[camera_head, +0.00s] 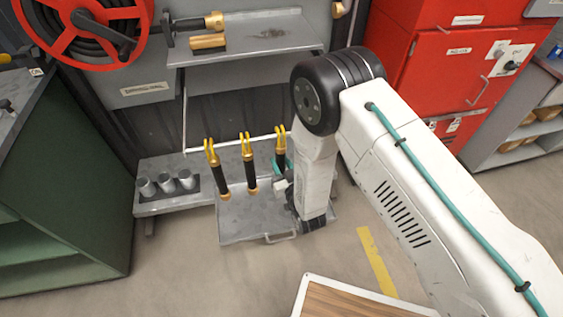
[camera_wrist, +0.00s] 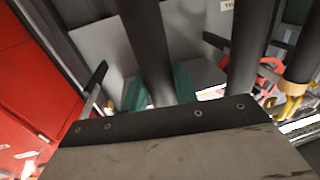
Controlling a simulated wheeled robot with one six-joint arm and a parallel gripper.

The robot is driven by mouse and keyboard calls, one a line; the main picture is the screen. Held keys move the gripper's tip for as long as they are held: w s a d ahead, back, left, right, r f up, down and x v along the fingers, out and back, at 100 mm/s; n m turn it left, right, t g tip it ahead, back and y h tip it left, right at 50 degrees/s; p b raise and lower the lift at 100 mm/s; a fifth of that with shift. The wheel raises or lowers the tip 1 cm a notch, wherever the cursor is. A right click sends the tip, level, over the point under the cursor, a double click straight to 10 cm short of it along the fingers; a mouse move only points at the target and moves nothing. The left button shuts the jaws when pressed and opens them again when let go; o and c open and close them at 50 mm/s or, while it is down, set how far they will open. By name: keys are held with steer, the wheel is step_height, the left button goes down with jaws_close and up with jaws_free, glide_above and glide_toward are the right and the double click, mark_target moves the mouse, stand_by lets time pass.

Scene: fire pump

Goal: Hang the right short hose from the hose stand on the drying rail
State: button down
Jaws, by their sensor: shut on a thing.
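Three short black hoses with yellow hooked ends show at a thin white rail (camera_head: 232,144) in the head view. The left hose (camera_head: 222,179) and the middle hose (camera_head: 251,178) have their yellow hooks at the rail. The right hose (camera_head: 281,162) has its yellow end up at the rail's right part; whether it rests on the rail I cannot tell. My gripper (camera_head: 280,171) is shut on this right hose, its teal fingers partly hidden by my arm. In the wrist view the held black hose (camera_wrist: 146,45) runs between the teal fingertips (camera_wrist: 160,88). Three metal cups (camera_head: 168,183) look empty.
The cups stand on a low grey bench (camera_head: 150,208) at left. A grey shelf (camera_head: 262,36) with a brass-ended nozzle lies above the rail. Red cabinets (camera_head: 440,50) stand at right, a green cabinet (camera_head: 70,180) at left. A grey tray (camera_head: 240,225) lies below the hoses.

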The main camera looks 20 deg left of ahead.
steer(key=c, duration=1)
jaws_free()
steer(key=shift+s, duration=0.1)
